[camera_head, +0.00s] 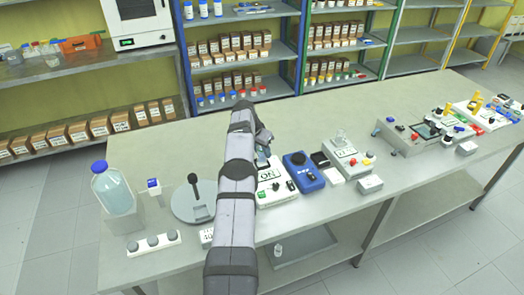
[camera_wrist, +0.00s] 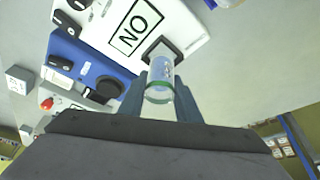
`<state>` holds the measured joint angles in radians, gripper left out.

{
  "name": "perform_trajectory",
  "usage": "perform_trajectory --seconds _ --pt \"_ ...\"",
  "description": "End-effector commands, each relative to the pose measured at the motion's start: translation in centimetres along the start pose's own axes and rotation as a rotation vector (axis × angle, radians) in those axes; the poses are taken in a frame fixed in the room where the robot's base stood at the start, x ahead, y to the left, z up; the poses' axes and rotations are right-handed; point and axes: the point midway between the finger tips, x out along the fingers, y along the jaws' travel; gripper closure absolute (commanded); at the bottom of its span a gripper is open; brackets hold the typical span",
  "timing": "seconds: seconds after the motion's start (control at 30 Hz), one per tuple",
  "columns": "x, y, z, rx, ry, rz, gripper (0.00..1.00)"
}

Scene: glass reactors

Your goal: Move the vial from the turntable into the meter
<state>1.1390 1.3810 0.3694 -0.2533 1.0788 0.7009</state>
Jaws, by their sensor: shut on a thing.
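The vial's far end lines up with a black square fitting (camera_wrist: 163,50) on a white device (camera_wrist: 135,28) with an "ON" label. I cannot tell whether the vial is inside the fitting or just in front of it. A grey round plate (camera_head: 186,212) with a black upright handle, possibly the turntable, stands left of my arm. Which device is the meter is not clear.
A blue device (camera_head: 304,172) with a black round cap stands just right of the white one. Further right are another white device (camera_head: 345,158) and a small white box (camera_head: 370,184). A blue-capped bottle (camera_head: 114,192) stands at the left.

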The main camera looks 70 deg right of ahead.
Motion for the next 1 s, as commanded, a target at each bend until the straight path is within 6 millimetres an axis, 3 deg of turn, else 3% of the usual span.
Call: perform_trajectory --seconds 1.0 --pt "1.1 0.0 0.4 0.0 0.001 -0.001 0.89"
